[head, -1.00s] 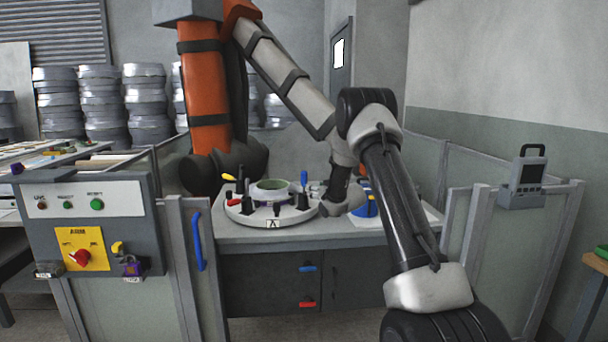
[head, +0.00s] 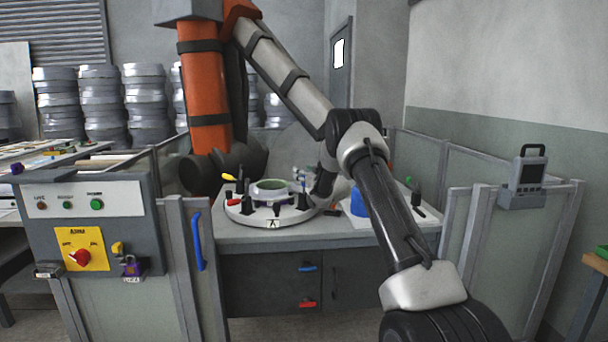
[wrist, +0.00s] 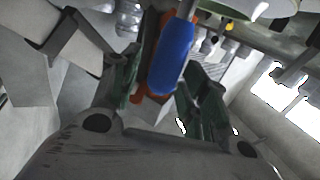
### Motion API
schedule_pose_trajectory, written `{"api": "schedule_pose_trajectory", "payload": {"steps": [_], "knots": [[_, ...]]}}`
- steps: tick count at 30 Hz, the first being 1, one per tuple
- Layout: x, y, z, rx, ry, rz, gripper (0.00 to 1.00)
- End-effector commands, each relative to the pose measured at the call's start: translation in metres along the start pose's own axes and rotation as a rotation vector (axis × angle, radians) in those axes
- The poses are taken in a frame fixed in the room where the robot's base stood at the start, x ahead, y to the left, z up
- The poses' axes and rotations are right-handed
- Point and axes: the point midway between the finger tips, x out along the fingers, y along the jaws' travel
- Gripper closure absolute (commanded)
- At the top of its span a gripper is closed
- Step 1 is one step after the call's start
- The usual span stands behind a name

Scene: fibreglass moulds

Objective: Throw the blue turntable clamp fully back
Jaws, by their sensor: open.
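The blue turntable clamp's handle (wrist: 172,55) fills the middle of the wrist view, between the two fingers of my open gripper (wrist: 163,88). I cannot tell whether either finger touches it. In the head view my gripper (head: 306,181) is at the right rim of the round pale turntable (head: 245,217); my arm and gripper largely hide the blue clamp there. A yellow-handled clamp (head: 228,178) and a red-handled clamp (head: 232,202) stand on the turntable's left side. A round mould with a green top (head: 272,185) sits in the middle.
A blue container (head: 358,203) stands on the bench right of the turntable, partly behind my arm. Fence panels flank the bench, with a control box (head: 90,230) at left and a grey handheld panel (head: 526,178) at right. Stacked moulds (head: 145,100) stand behind.

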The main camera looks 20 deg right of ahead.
Motion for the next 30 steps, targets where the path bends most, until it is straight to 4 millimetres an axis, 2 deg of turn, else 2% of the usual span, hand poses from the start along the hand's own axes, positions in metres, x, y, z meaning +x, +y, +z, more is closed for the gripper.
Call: {"api": "schedule_pose_trajectory", "payload": {"steps": [2, 9, 23, 30], "knots": [[0.000, 0.000, 0.000, 0.000, 0.000, 0.000, 0.55], [0.000, 0.000, 0.000, 0.000, 0.000, 0.000, 0.99], [-0.005, 0.003, 0.002, 0.020, 0.045, 0.001, 1.00], [-0.018, 0.020, 0.006, 0.077, 0.183, 0.002, 1.00]]}}
